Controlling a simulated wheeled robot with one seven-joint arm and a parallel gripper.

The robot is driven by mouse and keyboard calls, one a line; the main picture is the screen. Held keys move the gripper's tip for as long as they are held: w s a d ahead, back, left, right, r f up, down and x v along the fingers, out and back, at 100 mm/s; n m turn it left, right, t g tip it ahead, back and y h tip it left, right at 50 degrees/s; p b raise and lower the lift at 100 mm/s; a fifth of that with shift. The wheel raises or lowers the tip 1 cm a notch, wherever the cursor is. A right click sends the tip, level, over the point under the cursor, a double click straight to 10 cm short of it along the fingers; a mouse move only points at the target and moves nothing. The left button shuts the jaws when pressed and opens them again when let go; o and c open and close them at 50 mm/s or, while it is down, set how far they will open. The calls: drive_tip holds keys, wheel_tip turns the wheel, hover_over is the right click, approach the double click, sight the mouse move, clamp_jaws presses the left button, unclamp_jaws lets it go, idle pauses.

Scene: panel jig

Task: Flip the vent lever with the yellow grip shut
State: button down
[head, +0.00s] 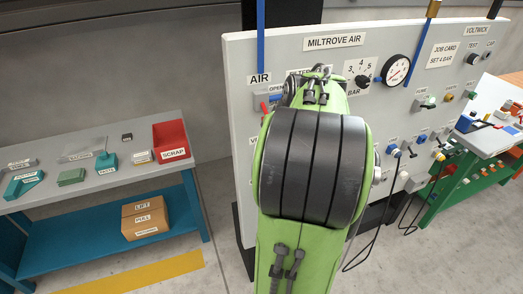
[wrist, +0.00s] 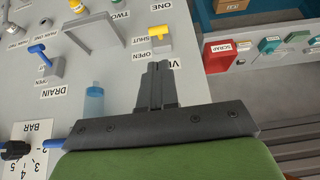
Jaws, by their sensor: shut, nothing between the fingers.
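The vent lever's yellow grip (wrist: 137,29) shows near the top of the wrist view, on the grey panel. SHUT and OPEN labels sit just below it, and a label starting with V is partly covered by my fingers. My gripper (wrist: 161,66) is shut and empty, with its fingertips below the OPEN label and apart from the yellow grip. Which label the lever points at is hard to tell. In the head view my green arm hides the lever and my gripper.
A lever with a blue grip (wrist: 38,49) by the DRAIN label is left of my fingers. A clear blue cylinder (wrist: 94,102) and a BAR dial (wrist: 33,150) are nearby. A pressure gauge (head: 397,70) is on the panel (head: 240,60). A side bench with a red scrap bin (head: 170,140) stands left.

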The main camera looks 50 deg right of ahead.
drive_tip(key=b+x, duration=0.1)
drive_tip(key=x, duration=0.9)
drive_tip(key=shift+d, duration=0.1)
drive_tip(key=shift+s+f+t+h+b, duration=0.25)
drive_tip(key=shift+t+h+b, duration=0.05)
drive_tip(key=shift+b, duration=0.9)
